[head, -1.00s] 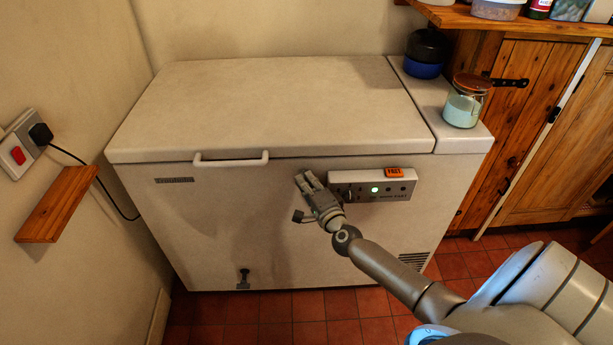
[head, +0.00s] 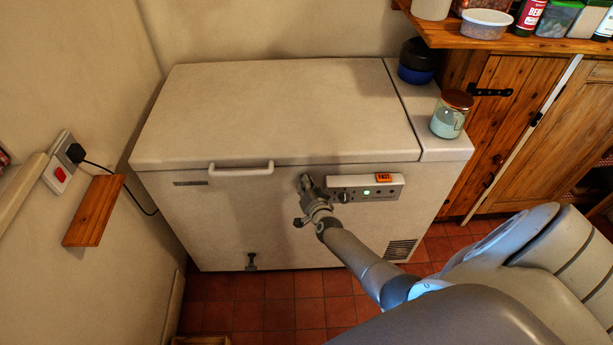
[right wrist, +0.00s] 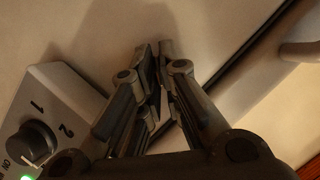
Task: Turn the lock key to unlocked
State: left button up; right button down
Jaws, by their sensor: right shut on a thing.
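A white chest freezer (head: 230,225) stands against the wall with its lid closed. Its control panel (head: 396,194) has a green light and a dark knob (head: 344,196). My right gripper (head: 305,181) is at the freezer's front, just left of the panel and below the lid edge. In the right wrist view my right gripper (right wrist: 155,58) has its fingers drawn together on something small. This is at the place of the lock key, but the fingers hide the key, so its turn position cannot be read. The knob (right wrist: 32,142) with marks 1 and 2 is beside the gripper. My left gripper is out of view.
The lid handle (head: 241,170) sticks out left of the gripper. A glass jar (head: 450,115) and a dark blue-based container (head: 417,62) stand on the freezer's right end. A wooden wall shelf (head: 94,211) is at left.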

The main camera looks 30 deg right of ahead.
jog(key=shift+w+a+n+g+h+p, duration=0.15)
jog(key=shift+n+g+h+p, duration=0.5)
jog(key=shift+n+p, duration=0.55)
jog(key=shift+a+n+g+h+p, duration=0.1)
jog(key=shift+n+g+h+p, duration=0.45)
jog(key=shift+n+h+p, duration=0.55)
jog(key=shift+r+n+y, duration=0.1)
jog(key=shift+n+y, duration=0.15)
jog(key=shift+n, duration=0.05)
jog(key=c, duration=1.6)
grip_release()
jog(key=shift+d+b, duration=0.1)
jog(key=shift+b, duration=0.2)
